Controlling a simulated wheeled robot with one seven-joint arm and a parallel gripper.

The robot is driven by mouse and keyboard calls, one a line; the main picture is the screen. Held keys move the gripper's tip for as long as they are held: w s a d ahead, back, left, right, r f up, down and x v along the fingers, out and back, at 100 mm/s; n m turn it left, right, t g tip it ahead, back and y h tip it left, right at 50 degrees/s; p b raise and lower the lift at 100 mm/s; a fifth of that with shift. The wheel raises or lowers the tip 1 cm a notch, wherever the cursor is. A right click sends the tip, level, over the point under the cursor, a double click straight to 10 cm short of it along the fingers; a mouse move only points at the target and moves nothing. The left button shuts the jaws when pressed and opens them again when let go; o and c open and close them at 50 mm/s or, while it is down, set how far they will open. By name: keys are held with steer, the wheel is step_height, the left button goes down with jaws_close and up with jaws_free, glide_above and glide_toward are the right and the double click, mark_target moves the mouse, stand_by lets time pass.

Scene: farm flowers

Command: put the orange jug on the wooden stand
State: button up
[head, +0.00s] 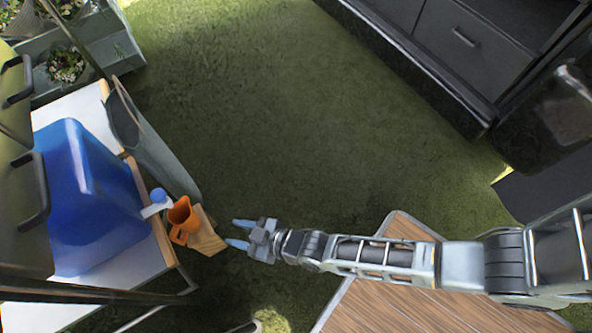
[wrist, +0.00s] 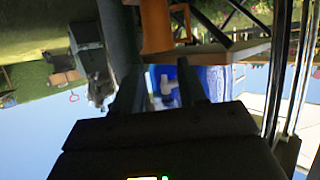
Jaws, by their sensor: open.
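The orange jug (head: 182,218) is at the left in the head view, beside the table edge and near the blue container's tap. It also shows at the top of the wrist view (wrist: 155,26), cut off by the frame. A small light-wood piece (head: 208,240), apparently the wooden stand, appears against the jug's right side.
A large blue container (head: 85,200) with a tap (head: 157,203) stands on a white table (head: 85,105) with wooden edging. A grey-green cloth-like thing (head: 150,140) hangs there. A wood-planked surface (head: 400,305) lies beneath my arm. Black drawers (head: 465,45) stand upper right. The central grass is clear.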

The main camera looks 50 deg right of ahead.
steer(key=s+d+r+m+t+h, duration=0.1)
steer(key=s+d+r+m+h, duration=0.1)
steer(key=s+d+r, duration=1.05)
steer(key=s+r+h, duration=0.1)
steer(key=s+r, duration=0.3)
steer(key=r, duration=0.3)
steer(key=s+r+m+h, duration=0.1)
steer(key=s+r, duration=0.3)
steer(key=r, duration=0.3)
steer(key=s+r+m+t+h, duration=0.1)
steer(key=s+r, duration=0.3)
steer(key=r, duration=0.4)
